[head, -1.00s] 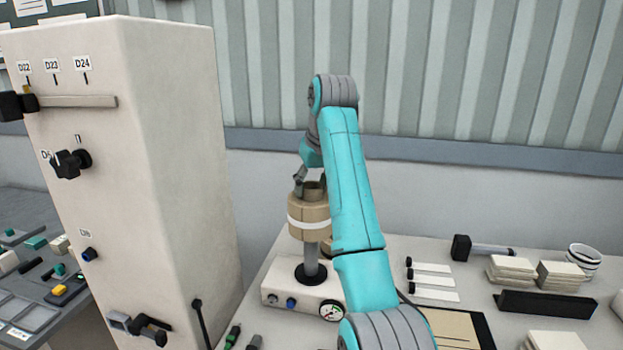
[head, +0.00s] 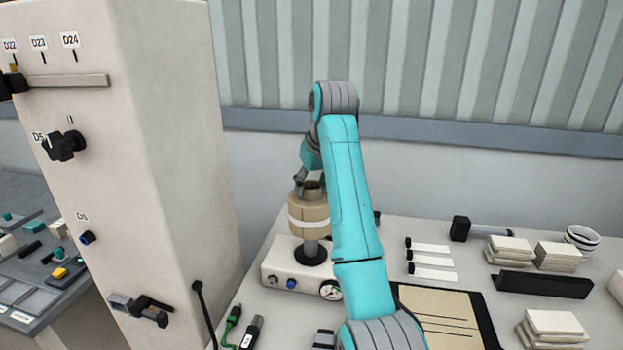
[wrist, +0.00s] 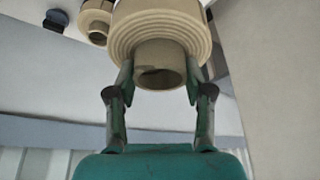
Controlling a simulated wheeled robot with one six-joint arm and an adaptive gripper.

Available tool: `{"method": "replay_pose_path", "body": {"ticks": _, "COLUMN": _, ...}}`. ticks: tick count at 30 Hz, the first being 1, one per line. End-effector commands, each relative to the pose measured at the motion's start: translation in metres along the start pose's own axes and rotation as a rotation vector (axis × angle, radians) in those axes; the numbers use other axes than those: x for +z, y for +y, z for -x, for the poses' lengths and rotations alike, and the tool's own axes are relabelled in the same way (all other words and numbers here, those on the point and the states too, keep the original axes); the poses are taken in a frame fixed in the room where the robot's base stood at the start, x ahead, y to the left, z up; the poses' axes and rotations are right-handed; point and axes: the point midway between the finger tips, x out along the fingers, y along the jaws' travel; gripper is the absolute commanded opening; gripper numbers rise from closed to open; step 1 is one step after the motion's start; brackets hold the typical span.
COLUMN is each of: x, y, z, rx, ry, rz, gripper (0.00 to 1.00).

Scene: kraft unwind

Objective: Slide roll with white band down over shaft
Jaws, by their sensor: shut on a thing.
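The tan roll with a white band (head: 309,222) is upright over the grey shaft (head: 311,246) of a white base unit. A short length of shaft shows between the roll's underside and the black flange (head: 311,256), so the roll is above the flange. The shaft lines up with the roll; its top is hidden. My gripper (head: 310,182) is above the roll. In the wrist view my gripper (wrist: 160,78) is shut on the roll (wrist: 160,22), its fingers on either side of the protruding core tube (wrist: 160,64).
Another tan roll (wrist: 97,20) shows in the wrist view. The base unit (head: 285,270) has knobs and a gauge. A tall cream cabinet (head: 150,130) stands to the left. Green and black connectors (head: 231,322) lie in front. A clipboard (head: 440,312) and card stacks (head: 510,250) lie to the right.

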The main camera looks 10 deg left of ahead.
Motion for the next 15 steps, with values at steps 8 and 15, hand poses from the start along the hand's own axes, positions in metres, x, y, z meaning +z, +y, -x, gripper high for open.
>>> {"method": "replay_pose_path", "body": {"ticks": 8, "x": 0.007, "y": -0.001, "z": -0.012, "rx": 0.0, "ry": 0.001, "rz": 0.001, "gripper": 0.17}}
{"method": "replay_pose_path", "body": {"ticks": 15, "x": 0.012, "y": -0.001, "z": -0.023, "rx": -0.001, "ry": 0.0, "rz": 0.001, "gripper": 0.17}}
